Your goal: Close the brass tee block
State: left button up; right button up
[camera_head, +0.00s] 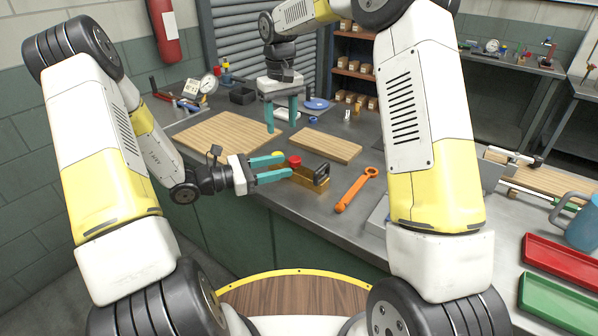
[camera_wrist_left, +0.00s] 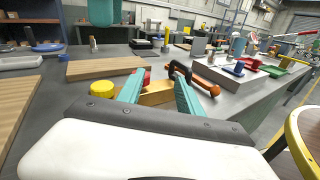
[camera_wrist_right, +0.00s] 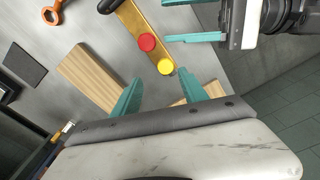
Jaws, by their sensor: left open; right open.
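The brass tee block (camera_head: 309,184) lies near the front edge of the bench. It has a red knob (camera_head: 295,160), a yellow knob (camera_wrist_right: 166,66) and a black handle (camera_head: 322,174) at its right end. My left gripper (camera_head: 272,168) is open at the block's left end, its fingers pointing toward it. In the left wrist view the brass body (camera_wrist_left: 157,94) shows between and beyond the fingers; contact cannot be told. My right gripper (camera_head: 282,124) is open and empty, fingers down, above the bench behind the block. The right wrist view shows the brass body (camera_wrist_right: 131,20) beyond its fingers.
An orange wrench (camera_head: 357,188) lies right of the block. Wooden boards (camera_head: 326,145) (camera_head: 215,135) lie behind and to the left. A blue dish (camera_head: 316,104) and a gauge (camera_head: 208,84) stand farther back. Red (camera_head: 560,265) and green (camera_head: 556,303) trays are at the right.

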aim_at(290, 165)
pick_arm(q)
jog(key=w+a+f+n+t, duration=0.1)
jog(key=w+f+n+t, duration=0.1)
jog(key=n, duration=0.1)
jog(key=shift+a+f+y, duration=0.3)
jog(key=shift+a+f, duration=0.05)
jog(key=shift+f, duration=0.05)
pick_arm(e)
jog(key=a+f, duration=0.1)
jog(key=w+f, duration=0.1)
jog(key=shift+w+a+f, duration=0.1)
jog(key=shift+a+f, duration=0.25)
jog(key=shift+a, duration=0.05)
pick_arm(q)
jog(key=shift+x, duration=3.95)
jog(key=shift+r, duration=0.1)
grip_shut()
